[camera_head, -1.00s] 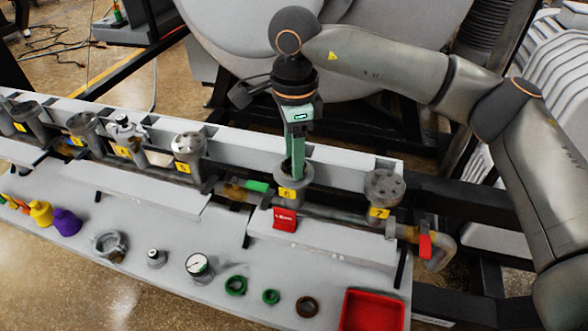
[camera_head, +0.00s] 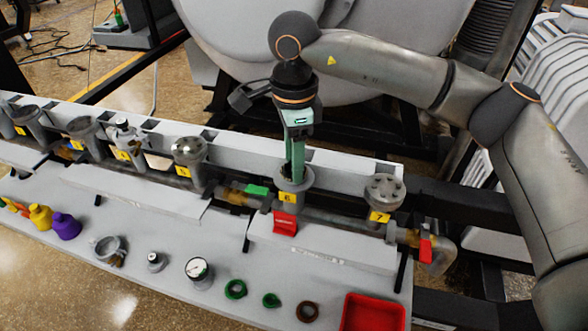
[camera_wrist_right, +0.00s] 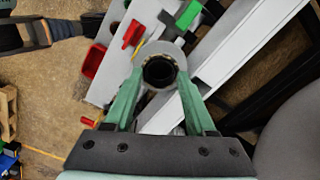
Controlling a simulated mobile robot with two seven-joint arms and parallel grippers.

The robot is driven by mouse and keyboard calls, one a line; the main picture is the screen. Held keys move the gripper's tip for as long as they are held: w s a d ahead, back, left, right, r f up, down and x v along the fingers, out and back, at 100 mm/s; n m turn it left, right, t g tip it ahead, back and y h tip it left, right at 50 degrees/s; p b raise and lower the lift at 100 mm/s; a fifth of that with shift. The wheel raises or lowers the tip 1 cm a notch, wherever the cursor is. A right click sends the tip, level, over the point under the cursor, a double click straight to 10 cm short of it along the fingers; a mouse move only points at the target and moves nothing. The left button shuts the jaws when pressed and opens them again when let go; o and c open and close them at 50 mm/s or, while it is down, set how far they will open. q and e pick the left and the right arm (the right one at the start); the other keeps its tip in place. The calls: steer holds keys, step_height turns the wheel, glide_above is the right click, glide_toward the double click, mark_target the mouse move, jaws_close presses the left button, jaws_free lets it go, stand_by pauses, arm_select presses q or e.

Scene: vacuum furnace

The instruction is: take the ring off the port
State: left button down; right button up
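The port labelled 6 (camera_head: 291,203) stands upright on the pipe rack in the head view. In the right wrist view its round grey mouth (camera_wrist_right: 149,50) is below my fingers, with a dark ring (camera_wrist_right: 159,72) in the middle of it. My right gripper (camera_head: 294,178) points straight down over port 6. In the wrist view its green fingers (camera_wrist_right: 159,80) are spread on either side of the ring, with grey rim showing between. I cannot tell whether they touch the ring.
Port 7 (camera_head: 384,190) is just right, and port 5 (camera_head: 188,158) is to the left. A red tag (camera_head: 285,223) hangs before port 6. A red tray (camera_head: 373,314), loose rings (camera_head: 307,311) and a gauge (camera_head: 199,270) lie along the front of the bench.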

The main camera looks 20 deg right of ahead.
steer(key=shift+s+f, duration=0.1)
steer(key=shift+f, duration=0.1)
steer(key=c, duration=0.6)
steer(key=shift+r, duration=0.1)
steer(key=shift+r+p, duration=0.4)
steer(key=shift+r, duration=0.15)
steer(key=shift+r+p, duration=1.6)
steer(key=shift+r, duration=0.95)
